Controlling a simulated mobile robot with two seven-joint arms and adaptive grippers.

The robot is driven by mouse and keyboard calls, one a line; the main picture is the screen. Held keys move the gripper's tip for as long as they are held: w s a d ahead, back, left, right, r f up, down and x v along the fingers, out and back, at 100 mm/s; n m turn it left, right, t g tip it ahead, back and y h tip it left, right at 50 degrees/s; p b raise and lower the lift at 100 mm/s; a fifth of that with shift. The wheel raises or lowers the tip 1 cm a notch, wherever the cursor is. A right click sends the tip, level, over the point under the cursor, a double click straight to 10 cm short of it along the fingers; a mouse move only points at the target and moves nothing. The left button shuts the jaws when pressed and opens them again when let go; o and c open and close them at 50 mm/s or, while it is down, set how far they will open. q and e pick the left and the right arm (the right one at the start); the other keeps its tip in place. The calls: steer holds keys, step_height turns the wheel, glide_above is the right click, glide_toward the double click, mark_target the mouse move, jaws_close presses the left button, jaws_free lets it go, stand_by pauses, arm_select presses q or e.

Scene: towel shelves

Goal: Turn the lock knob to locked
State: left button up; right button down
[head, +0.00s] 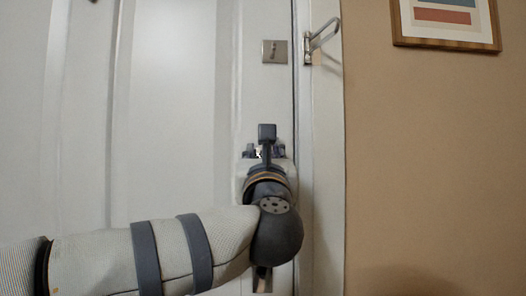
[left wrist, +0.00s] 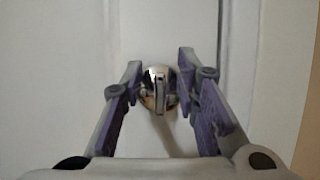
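The lock knob (left wrist: 160,90) is a round, shiny metal piece with an upright thumb-turn bar, on the white door (head: 170,110). In the left wrist view it sits between the fingertips of my left gripper (left wrist: 160,68). The fingers are spread, with a visible gap on each side of the knob. I cannot tell how deep the knob is between them. In the head view my left gripper (head: 264,152) points at the door near its right edge, and the gripper mostly hides the knob. My right gripper is in neither view.
A metal plate (head: 275,51) is on the door above my gripper. A swing-bar latch (head: 320,42) sticks out from the frame at the upper right. A tan wall (head: 430,160) with a framed picture (head: 446,20) is to the right. Part of a metal fitting (head: 262,281) shows below my wrist.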

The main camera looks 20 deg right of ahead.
arm_select(q)
jaws_close()
steer(key=shift+m, duration=0.4)
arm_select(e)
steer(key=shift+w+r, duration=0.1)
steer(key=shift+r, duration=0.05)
arm_select(q)
steer(key=shift+s+d+f+m+g+h+p, duration=0.15)
steer(key=shift+m+g+h+p, duration=0.9)
steer(key=shift+m, duration=2.6)
steer(key=shift+w+d+f+m+g+h+p, duration=0.15)
steer(key=shift+m+g+h+p, duration=0.4)
steer(key=shift+m+g+p, duration=2)
steer(key=shift+s+d+f+m+g+h+p, duration=0.15)
steer(key=shift+m+h, duration=0.65)
steer(key=shift+m, duration=3.9)
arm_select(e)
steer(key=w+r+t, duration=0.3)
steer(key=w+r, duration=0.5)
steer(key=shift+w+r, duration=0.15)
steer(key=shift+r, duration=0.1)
arm_select(q)
steer(key=shift+f, duration=0.1)
